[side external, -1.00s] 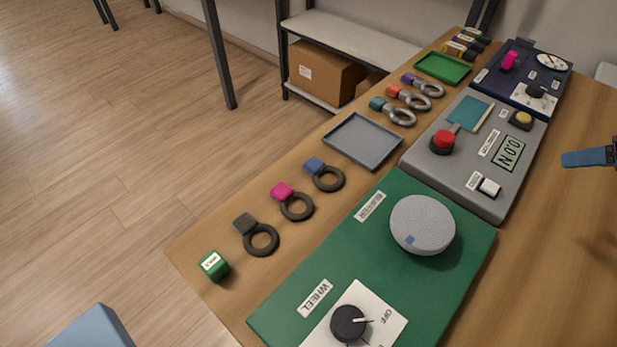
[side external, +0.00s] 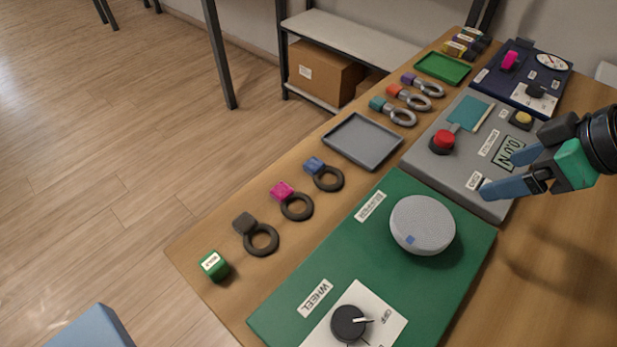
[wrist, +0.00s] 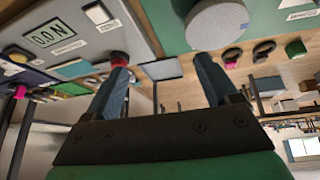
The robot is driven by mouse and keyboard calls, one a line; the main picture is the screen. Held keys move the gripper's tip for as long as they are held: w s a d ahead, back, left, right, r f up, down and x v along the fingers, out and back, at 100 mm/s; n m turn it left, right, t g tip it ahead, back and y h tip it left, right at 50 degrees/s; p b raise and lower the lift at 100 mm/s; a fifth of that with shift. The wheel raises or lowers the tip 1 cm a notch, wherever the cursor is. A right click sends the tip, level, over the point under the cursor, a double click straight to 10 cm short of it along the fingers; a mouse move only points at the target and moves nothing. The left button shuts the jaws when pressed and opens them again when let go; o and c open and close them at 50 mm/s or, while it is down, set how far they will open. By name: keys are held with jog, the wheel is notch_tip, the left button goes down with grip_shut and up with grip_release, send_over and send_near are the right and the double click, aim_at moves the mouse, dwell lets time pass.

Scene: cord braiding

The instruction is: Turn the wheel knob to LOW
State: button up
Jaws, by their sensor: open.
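The wheel knob (side external: 348,323) is a black round dial with a white pointer mark. It sits on a white plate (side external: 388,328) at the near end of the green board (side external: 330,272), beside a WHEEL label (side external: 315,298). The word OFF is readable on the plate, and the pointer line points right, roughly toward it; the plate's lower part is cut off by the frame edge. My gripper (side external: 500,172) is open and empty, above the grey panel at the right, well away from the knob. Its two blue fingers show in the wrist view (wrist: 165,85); the knob is not identifiable there.
A grey speckled round wheel (side external: 422,224) stands on the green board between my gripper and the knob. The grey panel (side external: 440,178) carries a red button (side external: 443,140) and a display. Rings with coloured tabs, a grey tray (side external: 363,141) and a green cube (side external: 214,265) line the left edge.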

aim_at(351, 321)
jog(key=s+a+n+g, duration=0.1)
jog(key=a+n, duration=0.1)
jog(key=a, duration=0.1)
jog(key=s+a+f+n+g+y, duration=0.1)
jog(key=a+n, duration=0.2)
jog(key=s+a+f+n+g, duration=0.1)
jog(key=s+a+n, duration=0.1)
jog(key=a, duration=0.2)
jog(key=shift+s+n+y, duration=0.1)
jog(key=shift+n+y, duration=0.2)
jog(key=s+a+f+n+g, duration=0.1)
jog(key=s+a+n, duration=0.1)
jog(key=s+a+n+g, duration=0.1)
jog(key=s+a+n, duration=0.1)
jog(key=s+a+f+n+g, duration=0.1)
jog(key=s+a+n, duration=0.1)
jog(key=shift+s+a+f, duration=0.15)
jog(key=shift+s+f, duration=0.05)
jog(key=shift+f, duration=0.1)
jog(key=shift+x, duration=2.65)
grip_shut()
